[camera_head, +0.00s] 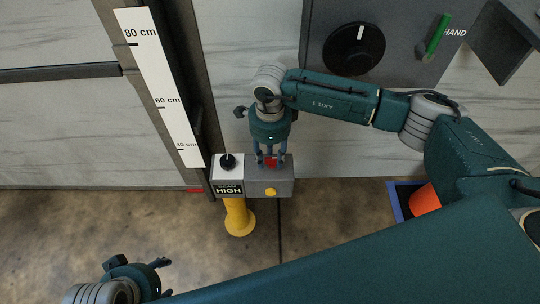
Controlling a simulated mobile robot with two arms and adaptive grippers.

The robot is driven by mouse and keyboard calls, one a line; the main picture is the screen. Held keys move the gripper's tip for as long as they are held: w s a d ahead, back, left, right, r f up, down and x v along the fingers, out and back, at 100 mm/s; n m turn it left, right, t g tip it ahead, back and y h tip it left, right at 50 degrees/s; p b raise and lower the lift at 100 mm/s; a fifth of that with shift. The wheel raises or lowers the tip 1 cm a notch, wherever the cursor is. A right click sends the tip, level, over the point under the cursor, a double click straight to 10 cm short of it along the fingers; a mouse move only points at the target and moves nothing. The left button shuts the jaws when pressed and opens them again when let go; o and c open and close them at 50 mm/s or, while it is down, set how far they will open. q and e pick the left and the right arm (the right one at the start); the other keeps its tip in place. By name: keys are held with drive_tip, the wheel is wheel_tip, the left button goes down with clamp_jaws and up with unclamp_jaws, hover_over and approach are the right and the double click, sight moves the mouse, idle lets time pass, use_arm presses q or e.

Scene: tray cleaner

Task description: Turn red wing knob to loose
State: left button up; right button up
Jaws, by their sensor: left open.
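The red wing knob (271,162) is a small red patch on top of a grey box, mostly hidden by my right gripper. My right gripper (270,160) points down at it, with its fingers spread to either side of the red part. I cannot tell whether the fingers touch the knob. My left gripper (165,278) is open and empty at the bottom left, over the floor and well away from the box.
The grey box (284,187) has a yellow button (271,192) and stands on a yellow post (238,220). Beside it is a white box (227,172) with a black knob, labelled HIGH. A centimetre scale (160,90) is left. A wall panel has a black dial (354,49) and green lever (438,36).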

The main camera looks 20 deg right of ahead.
clamp_jaws()
